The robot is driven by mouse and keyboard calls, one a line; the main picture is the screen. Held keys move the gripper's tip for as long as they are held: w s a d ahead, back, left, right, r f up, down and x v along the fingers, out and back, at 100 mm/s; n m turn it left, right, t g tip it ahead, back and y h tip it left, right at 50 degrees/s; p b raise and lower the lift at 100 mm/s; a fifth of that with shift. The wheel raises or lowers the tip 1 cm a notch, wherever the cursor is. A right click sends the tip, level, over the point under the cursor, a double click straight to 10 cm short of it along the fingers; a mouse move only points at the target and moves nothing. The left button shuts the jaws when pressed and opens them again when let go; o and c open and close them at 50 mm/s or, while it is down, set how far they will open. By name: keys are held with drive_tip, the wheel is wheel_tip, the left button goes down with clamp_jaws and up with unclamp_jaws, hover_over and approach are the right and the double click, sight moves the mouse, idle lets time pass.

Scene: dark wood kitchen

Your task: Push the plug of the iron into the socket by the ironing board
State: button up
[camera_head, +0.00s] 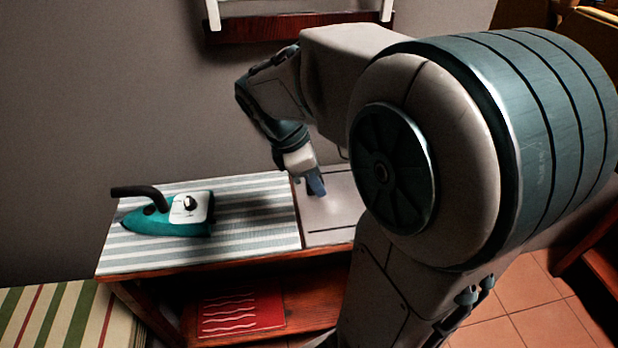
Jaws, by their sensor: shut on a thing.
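The iron (170,213), teal with a white side panel and a dark handle, lies on the striped ironing board (240,235) at the left. My gripper (316,187) points down over the grey metal plate at the board's right end. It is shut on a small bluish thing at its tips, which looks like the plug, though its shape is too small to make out. I cannot tell whether it touches the plate. No socket can be made out, and no cord can be followed from the iron.
A red patterned item (242,313) lies on the wooden shelf under the board. A striped cushion or cloth (70,318) is at the lower left. A wooden rack (290,28) hangs on the grey wall above. My arm covers much of the right side.

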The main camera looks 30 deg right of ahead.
drive_tip(key=shift+a, duration=0.15)
drive_tip(key=s+a+f+m+g+y+p, duration=0.15)
drive_tip(key=a+m+g+y+p, duration=0.65)
drive_tip(key=a, duration=1.3)
drive_tip(key=w+r+m+t+y+p, duration=0.2)
drive_tip(key=w+m+t+y+p, duration=0.3)
drive_tip(key=t, duration=0.4)
drive_tip(key=w+r+m+t+y+p, duration=0.3)
drive_tip(key=w+m+t+y+p, duration=0.2)
drive_tip(key=w+m+t, duration=0.3)
drive_tip(key=shift+w+a+t+y+p, duration=0.35)
drive_tip(key=shift+w+t+y, duration=0.35)
drive_tip(key=shift+w+t, duration=0.45)
drive_tip(key=shift+s, duration=0.1)
